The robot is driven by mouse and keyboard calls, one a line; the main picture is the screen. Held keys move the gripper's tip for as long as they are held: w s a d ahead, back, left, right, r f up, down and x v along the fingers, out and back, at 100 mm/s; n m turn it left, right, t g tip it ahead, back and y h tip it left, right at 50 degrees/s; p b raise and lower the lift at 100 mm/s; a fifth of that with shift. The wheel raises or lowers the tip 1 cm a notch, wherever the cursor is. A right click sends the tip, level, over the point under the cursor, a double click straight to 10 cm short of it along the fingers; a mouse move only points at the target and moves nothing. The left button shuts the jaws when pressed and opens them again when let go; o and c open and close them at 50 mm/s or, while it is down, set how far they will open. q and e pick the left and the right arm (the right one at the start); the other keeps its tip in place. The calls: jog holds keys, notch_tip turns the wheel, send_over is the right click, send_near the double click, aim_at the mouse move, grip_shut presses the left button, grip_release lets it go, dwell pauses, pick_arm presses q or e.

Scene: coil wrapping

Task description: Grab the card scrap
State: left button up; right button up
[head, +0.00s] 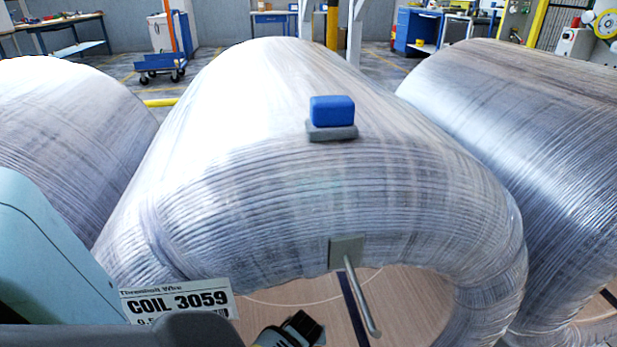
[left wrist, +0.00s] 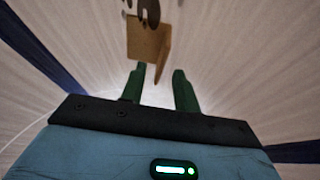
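The card scrap (left wrist: 146,38) is a brown folded piece in the left wrist view, inside the pale, wrapped hollow of the coil. My left gripper (left wrist: 159,78) has its two dark green fingers apart. The scrap lies just beyond the fingertips, and its lower flap reaches down toward the gap between them. I cannot tell whether a finger touches it. In the head view neither the scrap nor the gripper fingers show; only part of my left arm is at the left. My right gripper is in neither view.
The wrapped middle coil (head: 250,170) stands between two others. A blue block (head: 332,110) on a grey pad sits on top. A plate with a metal rod (head: 362,300) is at its opening. A COIL 3059 label (head: 180,301) and a black-and-yellow object (head: 292,331) show in front.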

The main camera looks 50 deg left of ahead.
pick_arm(q)
jog(key=x, duration=0.1)
jog(key=b+x, duration=0.1)
jog(key=x, duration=0.1)
jog(key=shift+s+d+f, duration=0.1)
jog(key=shift+s, duration=0.1)
jog(key=shift+w+f+b, duration=0.15)
jog(key=shift+f+b, duration=0.1)
jog(key=shift+b, duration=0.15)
jog(key=shift+r, duration=0.1)
jog(key=c, duration=0.5)
grip_shut()
